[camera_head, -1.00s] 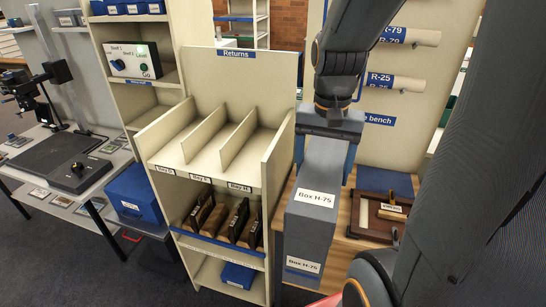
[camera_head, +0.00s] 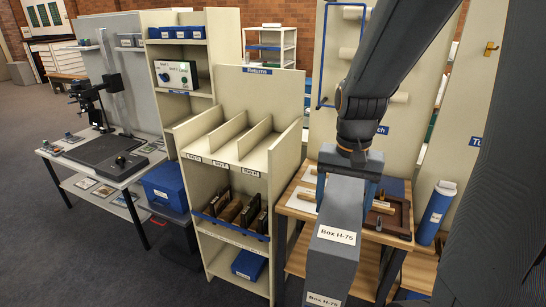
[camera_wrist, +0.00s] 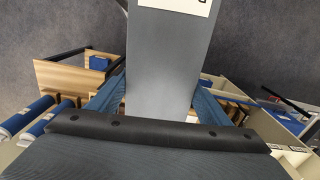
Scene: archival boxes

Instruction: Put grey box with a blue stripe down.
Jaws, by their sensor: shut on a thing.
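The grey box (camera_head: 336,235) carries white labels reading Box H-75. My gripper (camera_head: 348,165) is shut on its upper end and holds it in the air, long side hanging down, in front of the wooden bench. The blue stripe does not show clearly now; the box's lower end is cut off by the frame edge. In the wrist view the grey box (camera_wrist: 168,60) runs away between the blue fingers (camera_wrist: 160,100).
The Returns shelf (camera_head: 262,160) with empty upper bays stands left of the box. The bench (camera_head: 385,238) behind it holds a brown frame (camera_head: 392,214). A blue roll (camera_head: 436,212) stands at right. A copy-stand table (camera_head: 115,165) is far left. Open floor lies front left.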

